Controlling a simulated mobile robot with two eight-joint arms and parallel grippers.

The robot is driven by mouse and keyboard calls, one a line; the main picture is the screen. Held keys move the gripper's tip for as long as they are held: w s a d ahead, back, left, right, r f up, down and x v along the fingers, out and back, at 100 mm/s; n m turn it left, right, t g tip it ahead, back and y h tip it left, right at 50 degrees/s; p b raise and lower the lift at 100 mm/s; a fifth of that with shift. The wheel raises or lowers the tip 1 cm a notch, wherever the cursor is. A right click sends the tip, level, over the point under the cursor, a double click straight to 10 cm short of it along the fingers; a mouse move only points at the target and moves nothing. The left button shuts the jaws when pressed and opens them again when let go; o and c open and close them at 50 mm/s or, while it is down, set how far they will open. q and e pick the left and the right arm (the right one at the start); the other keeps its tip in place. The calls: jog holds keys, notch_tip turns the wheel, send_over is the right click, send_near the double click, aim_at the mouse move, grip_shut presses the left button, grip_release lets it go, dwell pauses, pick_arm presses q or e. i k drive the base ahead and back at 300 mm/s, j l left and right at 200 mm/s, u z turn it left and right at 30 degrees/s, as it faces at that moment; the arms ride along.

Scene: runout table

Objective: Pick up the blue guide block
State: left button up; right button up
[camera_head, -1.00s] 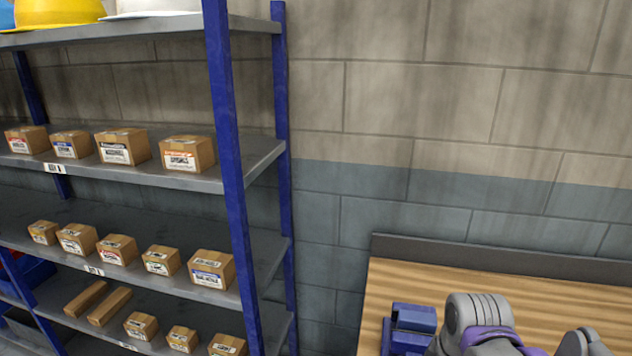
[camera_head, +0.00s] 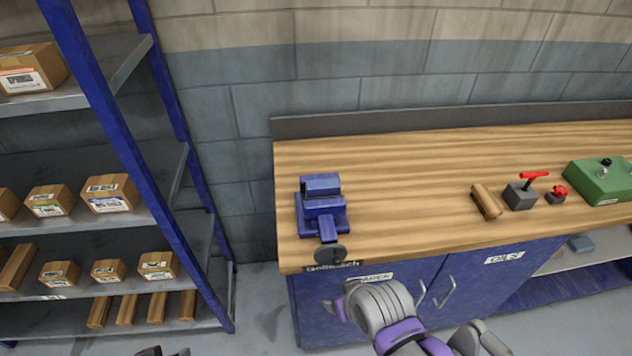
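A blue vise-like object (camera_head: 321,208) with a jaw block on top stands at the left end of the wooden bench. I see no separate blue guide block that I can pick out from it. Grey and purple links of one of my arms show at the bottom centre, in front of the bench. A small dark part shows at the bottom edge, left of centre, too cut off to identify. Neither gripper's fingers are visible.
The wooden bench (camera_head: 400,205) has clear room in its middle. To the right are a brown cylinder (camera_head: 487,201), a grey block with a red handle (camera_head: 520,196), a red knob (camera_head: 557,194) and a green box (camera_head: 602,181). A blue-posted shelf (camera_head: 172,225) with cartons stands left.

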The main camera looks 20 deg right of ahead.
aim_at(330, 187)
jog(key=l+u, duration=0.15)
jog(key=l, duration=0.25)
jog(key=k+l+u, duration=0.1)
jog(key=l, duration=0.3)
jog(key=l+u, duration=0.15)
jog(key=l, duration=0.3)
jog(key=k+l+u, duration=0.15)
jog(key=l, duration=0.2)
jog(key=k+l+u, duration=0.1)
jog(key=l, duration=0.3)
jog(key=i+j, duration=0.1)
jog(key=j, duration=0.2)
jog(key=i+j, duration=0.15)
jog(key=j+u, duration=0.05)
jog(key=j, duration=0.05)
